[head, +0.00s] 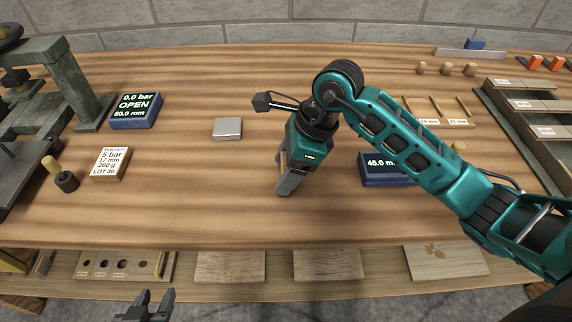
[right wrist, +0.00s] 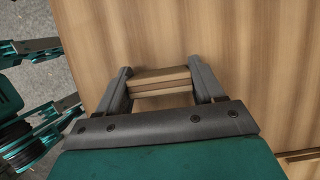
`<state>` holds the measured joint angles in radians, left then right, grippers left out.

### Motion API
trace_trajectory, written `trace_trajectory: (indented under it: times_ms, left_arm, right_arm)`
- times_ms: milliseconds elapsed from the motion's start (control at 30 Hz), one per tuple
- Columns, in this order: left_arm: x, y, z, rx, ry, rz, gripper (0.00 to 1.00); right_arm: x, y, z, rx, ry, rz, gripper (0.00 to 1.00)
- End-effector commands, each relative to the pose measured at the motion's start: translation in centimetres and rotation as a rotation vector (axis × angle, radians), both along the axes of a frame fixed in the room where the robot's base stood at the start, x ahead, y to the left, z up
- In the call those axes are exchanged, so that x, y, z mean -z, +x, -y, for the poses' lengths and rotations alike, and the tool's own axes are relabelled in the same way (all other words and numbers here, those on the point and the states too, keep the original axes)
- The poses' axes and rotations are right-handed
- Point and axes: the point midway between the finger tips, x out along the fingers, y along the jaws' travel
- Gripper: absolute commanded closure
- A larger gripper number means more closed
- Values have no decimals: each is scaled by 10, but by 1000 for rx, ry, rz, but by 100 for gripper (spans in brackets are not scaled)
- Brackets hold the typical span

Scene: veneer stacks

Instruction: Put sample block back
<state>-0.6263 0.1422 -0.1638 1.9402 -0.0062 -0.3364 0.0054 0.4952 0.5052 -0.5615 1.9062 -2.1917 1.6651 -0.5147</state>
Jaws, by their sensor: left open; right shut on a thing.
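A layered wooden block, which looks like the sample block (right wrist: 160,81), sits between the fingers of my right gripper (right wrist: 160,84). In the head view the right gripper (head: 284,183) points down over the front middle of the bench, and its fingers mostly hide the block. I cannot tell whether the block touches the bench top. My left gripper (head: 146,306) is open and empty, low in front of the bench's front edge.
A grey metal plate (head: 228,128) lies on the bench (head: 210,190). A blue display (head: 135,110) reads OPEN, beside a label block (head: 110,163) and a press (head: 60,75). Another display (head: 378,168) is partly behind my right arm. A shelf below holds a holed wooden rack (head: 122,265) and boards (head: 230,266).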

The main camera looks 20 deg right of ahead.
Motion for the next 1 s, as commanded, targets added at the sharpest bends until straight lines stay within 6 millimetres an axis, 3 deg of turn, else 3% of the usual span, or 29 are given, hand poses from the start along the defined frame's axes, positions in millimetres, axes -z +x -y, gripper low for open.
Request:
trace_trajectory:
  times_ms: [33,67,300,667,1000]
  left_arm:
    - [3,0,0,0,0,1,57]
    - [2,0,0,0,0,1,57]
    - [0,2,0,0,-1,4,57]
    - [-4,2,0,1,0,4,57]
    - [-6,2,0,0,0,6,57]
  right_arm:
    - [3,0,0,0,0,1,66]
    - [2,0,0,0,0,0,31]
    - [2,0,0,0,0,0,8]
    - [-5,0,1,0,-1,1,7]
    - [-68,-6,27,1,-3,7,7]
